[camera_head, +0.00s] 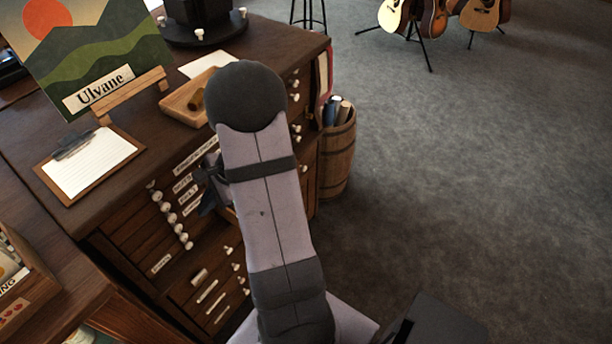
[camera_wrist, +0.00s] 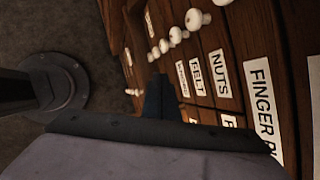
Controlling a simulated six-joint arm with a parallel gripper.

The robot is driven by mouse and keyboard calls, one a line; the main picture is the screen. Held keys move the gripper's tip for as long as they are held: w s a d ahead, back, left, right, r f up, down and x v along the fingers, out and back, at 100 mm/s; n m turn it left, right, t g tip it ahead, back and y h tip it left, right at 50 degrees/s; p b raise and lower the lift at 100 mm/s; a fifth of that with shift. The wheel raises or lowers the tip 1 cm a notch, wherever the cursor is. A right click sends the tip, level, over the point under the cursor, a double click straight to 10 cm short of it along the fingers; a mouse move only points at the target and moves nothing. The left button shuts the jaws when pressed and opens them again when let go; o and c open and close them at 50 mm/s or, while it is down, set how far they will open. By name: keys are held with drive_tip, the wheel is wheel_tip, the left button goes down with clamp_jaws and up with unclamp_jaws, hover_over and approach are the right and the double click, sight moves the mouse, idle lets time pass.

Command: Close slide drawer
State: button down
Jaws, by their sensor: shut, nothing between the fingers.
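The dark wooden cabinet (camera_head: 130,215) has rows of small labelled drawers with round white knobs. My gripper (camera_head: 208,203) is at the cabinet's drawer front, partly hidden behind my arm. In the wrist view my gripper's dark fingers (camera_wrist: 160,92) are together, empty, close to the drawer fronts. Labels there read "FELT" (camera_wrist: 197,75), "NUTS" (camera_wrist: 220,73) and the cut-off "FINGER P" (camera_wrist: 263,105). I see no readable slide label, and I cannot tell which drawer is the slide drawer or how far it stands out. My arm covers part of the drawer front.
On the cabinet top are a clipboard (camera_head: 92,162), a wooden tray (camera_head: 180,108) and an "Ulvane" picture (camera_head: 85,50). A barrel (camera_head: 339,160) with rolled items stands beside the cabinet. Guitars (camera_head: 433,18) stand at the back. Carpet (camera_head: 480,170) on the right is clear.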

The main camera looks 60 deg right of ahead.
drive_tip(key=s+a+r+n+g, duration=0.2)
drive_tip(key=s+a+n+g, duration=0.1)
drive_tip(key=s+a+n, duration=0.6)
drive_tip(key=s+f+n+g+h+b, duration=0.2)
drive_tip(key=s+f+n+h+b, duration=0.15)
drive_tip(key=s+n, duration=0.35)
drive_tip(key=s+d+f+m+t+y+b, duration=0.25)
drive_tip(key=s+d+f+m+b, duration=0.25)
drive_tip(key=d+f+m+b, duration=0.5)
drive_tip(key=s+d+f+m+t+y+b, duration=0.1)
drive_tip(key=s+d+f+m+y+b, duration=0.3)
drive_tip(key=d+f+b, duration=0.8)
drive_tip(key=d+f+m+t+h+b, duration=0.1)
drive_tip(key=d+f+m+t+h, duration=0.3)
drive_tip(key=d+f+m+t, duration=0.4)
drive_tip(key=w+d+r+m+t+h, duration=0.1)
drive_tip(key=d+r+m+t+h, duration=0.2)
drive_tip(key=d+r, duration=0.45)
drive_tip(key=w+d+r+m+t, duration=0.1)
drive_tip(key=d+r+m+t, duration=0.35)
drive_tip(key=r, duration=0.55)
drive_tip(key=w+g+b, duration=0.1)
drive_tip(key=w, duration=1.2)
drive_tip(key=shift+w+d, duration=0.2)
drive_tip(key=shift+w, duration=0.2)
